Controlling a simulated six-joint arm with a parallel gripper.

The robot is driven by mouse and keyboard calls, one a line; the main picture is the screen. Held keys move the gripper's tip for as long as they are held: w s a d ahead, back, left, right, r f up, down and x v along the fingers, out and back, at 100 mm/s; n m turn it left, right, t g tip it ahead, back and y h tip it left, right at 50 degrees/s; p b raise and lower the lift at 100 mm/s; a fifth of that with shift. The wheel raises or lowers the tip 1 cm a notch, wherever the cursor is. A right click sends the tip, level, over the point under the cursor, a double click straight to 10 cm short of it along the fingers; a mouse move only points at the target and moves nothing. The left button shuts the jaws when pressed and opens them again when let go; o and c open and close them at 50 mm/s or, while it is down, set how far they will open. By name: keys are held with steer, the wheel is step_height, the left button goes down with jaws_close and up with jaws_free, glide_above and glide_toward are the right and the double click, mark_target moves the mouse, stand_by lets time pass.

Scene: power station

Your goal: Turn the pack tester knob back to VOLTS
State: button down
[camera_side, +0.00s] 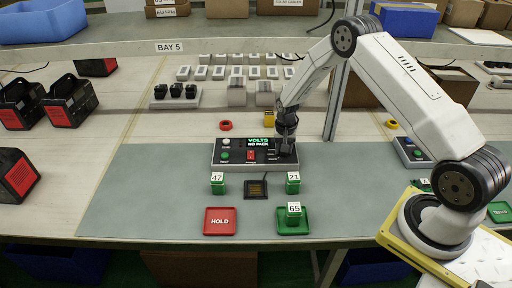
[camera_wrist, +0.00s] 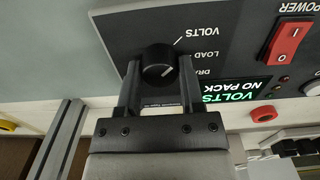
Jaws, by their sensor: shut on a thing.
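The pack tester (camera_side: 228,157) is a dark panel box on the grey mat. Its green-lit display (camera_side: 259,141) reads VOLTS and NO PACK, and it shows in the wrist view too (camera_wrist: 237,91). The black round knob (camera_wrist: 158,62) sits on the panel beside the labels VOLTS, LOAD and a partly hidden one. A white tick lies by VOLTS; a small white mark on the knob's face is hard to read for direction. My gripper (camera_wrist: 158,70) is shut on the knob, one finger on each side; in the side view (camera_side: 285,152) it reaches down at the panel's right end.
A red power switch (camera_wrist: 285,40) is on the panel. In front stand green packs numbered 47 (camera_side: 217,187), 21 (camera_side: 293,186) and 65 (camera_side: 294,212), the last on a green tray (camera_side: 283,227). A red HOLD tray (camera_side: 220,232) lies left. The mat's left part is clear.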

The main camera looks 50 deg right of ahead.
steer(key=shift+c, duration=1.2)
jaws_free()
steer(key=shift+r, duration=0.15)
steer(key=shift+r, duration=3.8)
steer(key=shift+a+r, duration=0.1)
steer(key=shift+s+a+r, duration=0.1)
steer(key=shift+a+r, duration=0.05)
steer(key=s+a+r+n+t, duration=0.1)
steer(key=s+a+r+n, duration=0.3)
steer(key=s, duration=0.5)
steer(key=s+a+r+n+t, duration=0.1)
steer(key=s+a+r+n, duration=0.3)
steer(key=s+a+r, duration=0.4)
steer(key=s+a, duration=0.2)
steer(key=shift+s+a+n+t, duration=0.15)
steer(key=shift+s+n+t, duration=0.15)
steer(key=shift+n, duration=0.1)
